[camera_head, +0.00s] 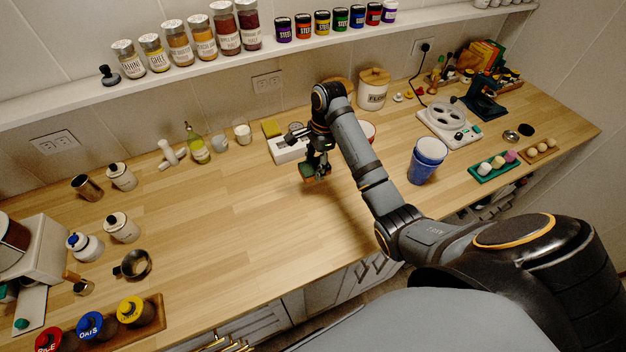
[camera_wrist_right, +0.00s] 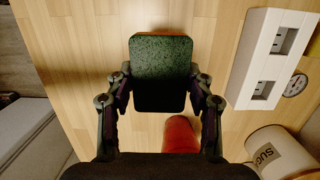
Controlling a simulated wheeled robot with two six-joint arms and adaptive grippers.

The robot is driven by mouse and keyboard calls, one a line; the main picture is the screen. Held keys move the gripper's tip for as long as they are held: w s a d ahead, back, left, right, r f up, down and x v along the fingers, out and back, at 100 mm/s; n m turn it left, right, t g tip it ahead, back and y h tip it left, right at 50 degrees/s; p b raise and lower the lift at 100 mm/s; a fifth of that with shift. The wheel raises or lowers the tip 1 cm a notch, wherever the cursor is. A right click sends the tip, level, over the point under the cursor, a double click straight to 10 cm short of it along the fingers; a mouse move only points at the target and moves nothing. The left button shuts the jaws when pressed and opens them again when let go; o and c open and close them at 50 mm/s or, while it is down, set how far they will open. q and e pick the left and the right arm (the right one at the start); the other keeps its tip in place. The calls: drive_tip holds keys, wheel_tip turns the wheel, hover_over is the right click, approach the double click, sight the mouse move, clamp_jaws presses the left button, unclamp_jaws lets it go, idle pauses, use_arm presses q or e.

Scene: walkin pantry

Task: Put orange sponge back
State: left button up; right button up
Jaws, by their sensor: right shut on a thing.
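My right gripper (camera_head: 318,172) is above the middle of the wooden counter, in front of a white box. It is shut on the orange sponge (camera_head: 308,171), whose dark green scrub face shows large between the fingers in the right wrist view (camera_wrist_right: 160,75), with a thin orange edge at the top. The sponge is above the counter, apart from the box. The white box (camera_head: 283,156) has slots, which show in the right wrist view (camera_wrist_right: 246,75). A yellow sponge-like block (camera_head: 272,128) stands at its back left. My left gripper is not in view.
A flour canister (camera_head: 372,92), a hot plate (camera_head: 448,125) and blue cups (camera_head: 423,168) stand right of my arm. A red object (camera_wrist_right: 180,135) shows below the sponge in the wrist view. The counter's left middle is clear.

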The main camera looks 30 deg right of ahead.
sight(313, 164)
drive_tip(key=shift+w+d+f+p, duration=0.15)
drive_tip(key=shift+w+f+p, duration=0.3)
drive_tip(key=shift+w+f, duration=0.1)
drive_tip(key=shift+w+d+f+p, duration=0.15)
drive_tip(key=shift+w+f+p, duration=0.25)
drive_tip(key=shift+w+p, duration=0.1)
drive_tip(key=shift+w+d+f, duration=0.2)
drive_tip(key=shift+w+f, duration=0.25)
drive_tip(key=shift+f, duration=0.2)
drive_tip(key=shift+w+d+f, duration=0.2)
drive_tip(key=shift+w+f, duration=0.25)
drive_tip(key=shift+f, duration=0.15)
drive_tip(key=shift+w+d+f, duration=0.1)
drive_tip(key=shift+f, duration=0.15)
drive_tip(key=shift+w+f, duration=0.15)
drive_tip(key=shift+f, duration=0.05)
drive_tip(key=shift+w+d+f, duration=0.1)
drive_tip(key=shift+w+f, duration=0.05)
drive_tip(key=shift+f, duration=0.2)
wheel_tip(313, 164, down, 2)
drive_tip(key=shift+f+p, duration=0.2)
drive_tip(key=shift+p, duration=0.45)
drive_tip(key=shift+f, duration=0.3)
drive_tip(key=o, duration=1.1)
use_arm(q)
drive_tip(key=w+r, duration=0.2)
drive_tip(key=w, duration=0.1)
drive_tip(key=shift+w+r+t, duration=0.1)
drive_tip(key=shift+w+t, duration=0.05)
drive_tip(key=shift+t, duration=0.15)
